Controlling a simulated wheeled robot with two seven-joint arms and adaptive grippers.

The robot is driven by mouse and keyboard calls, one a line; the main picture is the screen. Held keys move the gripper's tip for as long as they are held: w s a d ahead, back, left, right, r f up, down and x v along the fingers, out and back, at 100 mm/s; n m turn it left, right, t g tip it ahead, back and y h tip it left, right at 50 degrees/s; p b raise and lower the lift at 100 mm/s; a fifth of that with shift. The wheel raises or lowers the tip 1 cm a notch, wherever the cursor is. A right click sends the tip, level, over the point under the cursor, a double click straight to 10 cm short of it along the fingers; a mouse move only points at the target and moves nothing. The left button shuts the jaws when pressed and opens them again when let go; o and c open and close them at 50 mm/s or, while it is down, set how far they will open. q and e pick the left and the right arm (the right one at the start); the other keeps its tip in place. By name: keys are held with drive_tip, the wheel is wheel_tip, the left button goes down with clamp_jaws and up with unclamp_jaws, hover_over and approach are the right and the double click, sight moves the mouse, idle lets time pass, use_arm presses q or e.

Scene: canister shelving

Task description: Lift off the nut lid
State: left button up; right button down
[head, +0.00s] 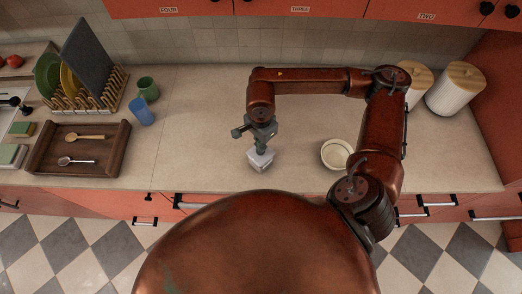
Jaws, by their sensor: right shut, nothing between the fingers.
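My right gripper (261,149) points down over the counter, its fingers shut and empty. Directly below its fingertips stands a small, pale, squarish container (261,161). The fingers hide part of its top, so I cannot tell whether they touch it or whether its lid is a separate piece. No label for nuts is readable. Two larger white ribbed canisters with wooden lids stand at the back right, a nearer one (449,96) and one partly hidden by my arm (417,88). My left gripper is not in view.
A cream bowl (336,154) sits right of the small container. At left are a blue cup (142,112), a green cup (148,88), a dish rack (96,101) and a wooden tray (115,160) with spoons. Red cabinets (270,8) hang above. The counter left of the gripper is clear.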

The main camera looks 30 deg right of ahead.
drive_tip(key=shift+f, duration=0.1)
wheel_tip(320, 180, up, 9)
drive_tip(key=p, duration=0.3)
idle(0.9)
idle(0.5)
